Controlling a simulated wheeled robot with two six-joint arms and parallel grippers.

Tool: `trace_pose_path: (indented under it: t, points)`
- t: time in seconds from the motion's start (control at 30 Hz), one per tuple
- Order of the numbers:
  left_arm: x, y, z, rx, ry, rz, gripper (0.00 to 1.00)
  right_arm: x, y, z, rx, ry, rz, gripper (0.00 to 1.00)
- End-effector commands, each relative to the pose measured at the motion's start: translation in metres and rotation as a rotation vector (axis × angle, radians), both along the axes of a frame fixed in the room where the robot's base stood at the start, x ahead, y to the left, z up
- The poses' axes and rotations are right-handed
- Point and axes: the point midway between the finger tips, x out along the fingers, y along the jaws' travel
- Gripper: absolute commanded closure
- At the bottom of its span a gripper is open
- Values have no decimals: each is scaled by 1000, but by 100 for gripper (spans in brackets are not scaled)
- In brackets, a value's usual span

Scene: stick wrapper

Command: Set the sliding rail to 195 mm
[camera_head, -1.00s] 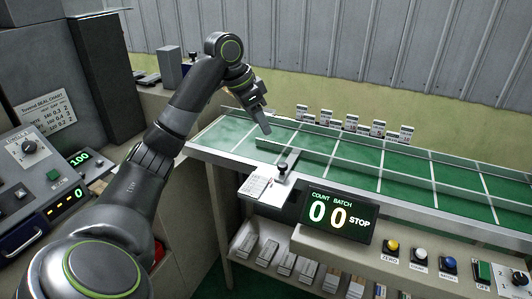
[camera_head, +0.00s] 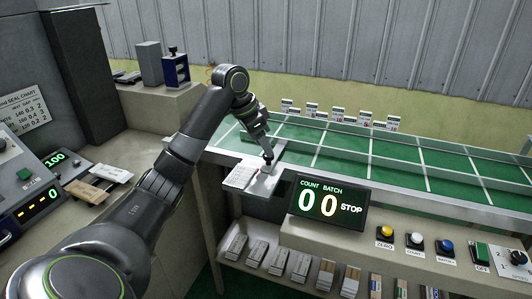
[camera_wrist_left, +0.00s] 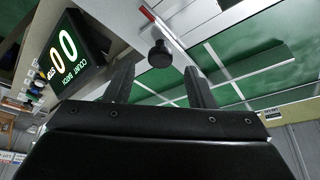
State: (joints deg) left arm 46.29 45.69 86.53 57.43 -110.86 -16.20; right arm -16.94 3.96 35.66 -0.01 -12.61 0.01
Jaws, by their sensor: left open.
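A dark round knob (camera_head: 268,167) stands on a pale bracket at the left front edge of the green gridded table (camera_head: 330,163). In the left wrist view the knob (camera_wrist_left: 159,54) shows beyond and between my fingertips. My left gripper (camera_head: 267,153) points down over the knob, with its jaws open. In the left wrist view the two open fingers (camera_wrist_left: 158,82) flank the knob, and I cannot tell whether they touch it. A long green rail (camera_wrist_left: 235,92) runs over the table beside the bracket. My right gripper is not in view.
A display (camera_head: 328,203) reading 00 STOP stands just right of the bracket, close to my gripper. Several buttons (camera_head: 415,240) line the front panel. Small labelled cards (camera_head: 338,115) stand along the far edge. Stacked packets fill the shelf below.

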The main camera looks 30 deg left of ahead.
Motion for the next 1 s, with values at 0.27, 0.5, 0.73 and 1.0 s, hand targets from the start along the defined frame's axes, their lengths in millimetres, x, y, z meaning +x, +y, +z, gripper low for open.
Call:
trace_pose_path:
  t: [0.27, 0.5, 0.73, 1.0]
  points:
    - [10, -6, -30, 0, 1, 0, 50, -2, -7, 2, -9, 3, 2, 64]
    - [11, -7, -33, 0, 0, -1, 50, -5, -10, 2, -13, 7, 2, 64]
    - [11, -7, -32, 0, 0, 0, 69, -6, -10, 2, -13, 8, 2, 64]
    - [11, -7, -32, 0, 0, 0, 100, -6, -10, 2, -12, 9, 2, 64]
